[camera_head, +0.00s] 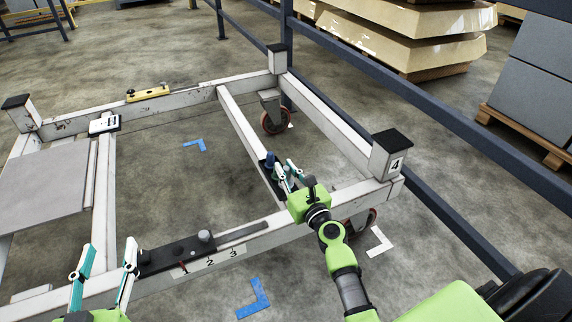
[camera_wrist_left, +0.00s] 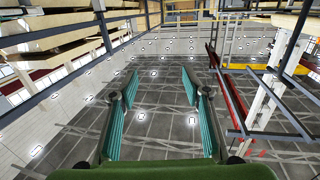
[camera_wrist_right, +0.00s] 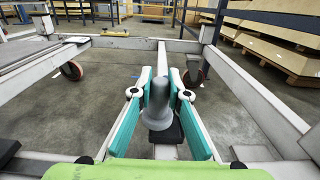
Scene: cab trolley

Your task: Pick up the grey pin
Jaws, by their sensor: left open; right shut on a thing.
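The grey pin (camera_wrist_right: 157,108) stands upright between the fingers of my right gripper (camera_wrist_right: 158,92) in the right wrist view. The fingers are shut on it. In the head view the pin looks dark blue-grey (camera_head: 270,159), at the tips of my right gripper (camera_head: 280,171). A black block (camera_head: 264,167) on the trolley's middle beam lies just below or behind it; I cannot tell whether the pin still sits in it. My left gripper (camera_head: 104,262) is open and empty at the lower left; its fingers also show apart in the left wrist view (camera_wrist_left: 160,95).
The front beam carries a black strip (camera_head: 160,258) with a light grey knob (camera_head: 205,236) and labels 1, 2, 3. A corner post marked 4 (camera_head: 391,158) stands right of my right gripper. A dark blue rail (camera_head: 440,125) runs behind. A yellow level (camera_head: 148,93) lies on the far beam.

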